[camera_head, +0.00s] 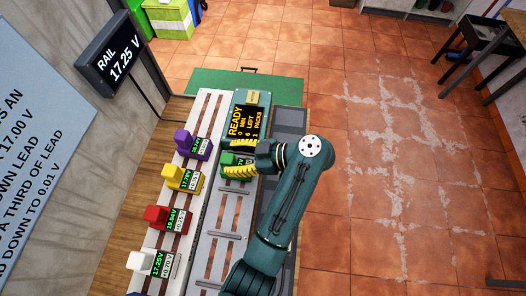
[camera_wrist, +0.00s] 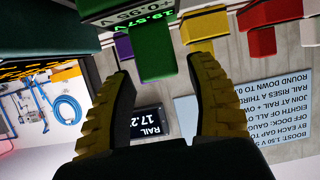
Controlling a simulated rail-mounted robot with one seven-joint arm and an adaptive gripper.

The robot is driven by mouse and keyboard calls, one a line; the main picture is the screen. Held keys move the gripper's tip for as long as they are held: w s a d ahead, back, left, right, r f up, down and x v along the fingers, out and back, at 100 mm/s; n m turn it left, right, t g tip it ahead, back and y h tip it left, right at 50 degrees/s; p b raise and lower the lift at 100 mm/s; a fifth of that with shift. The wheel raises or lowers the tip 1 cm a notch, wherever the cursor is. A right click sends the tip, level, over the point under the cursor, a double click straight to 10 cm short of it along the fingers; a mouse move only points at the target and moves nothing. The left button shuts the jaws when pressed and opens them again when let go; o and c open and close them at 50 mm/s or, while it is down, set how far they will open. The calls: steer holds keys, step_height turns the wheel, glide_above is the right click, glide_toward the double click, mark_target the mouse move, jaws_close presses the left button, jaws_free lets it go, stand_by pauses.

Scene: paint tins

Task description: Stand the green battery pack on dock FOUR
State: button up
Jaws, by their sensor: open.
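The green battery pack (camera_head: 228,159) is on the grey rack right of the coloured row, partly hidden by my gripper. In the wrist view the green pack (camera_wrist: 157,62) hangs into the top of the picture between my fingertips, with a readout of 19.57 V and +0.95 V above it. My gripper (camera_head: 238,158) is open, its yellow ribbed fingers on either side of the pack; they also show in the wrist view (camera_wrist: 160,75). I cannot tell whether they touch it. No dock number is readable, so I cannot tell which is dock FOUR.
Purple (camera_head: 186,144), yellow (camera_head: 180,178), red (camera_head: 168,218) and white (camera_head: 148,262) packs stand in the left row. A READY display (camera_head: 246,122) stands just behind the green pack. A RAIL 17.25 V screen (camera_head: 112,55) is at upper left. Grey rack slots (camera_head: 228,215) nearer me look empty.

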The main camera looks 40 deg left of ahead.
steer(key=p+v, duration=0.9)
steer(key=v, duration=0.2)
steer(key=shift+d+r, duration=0.25)
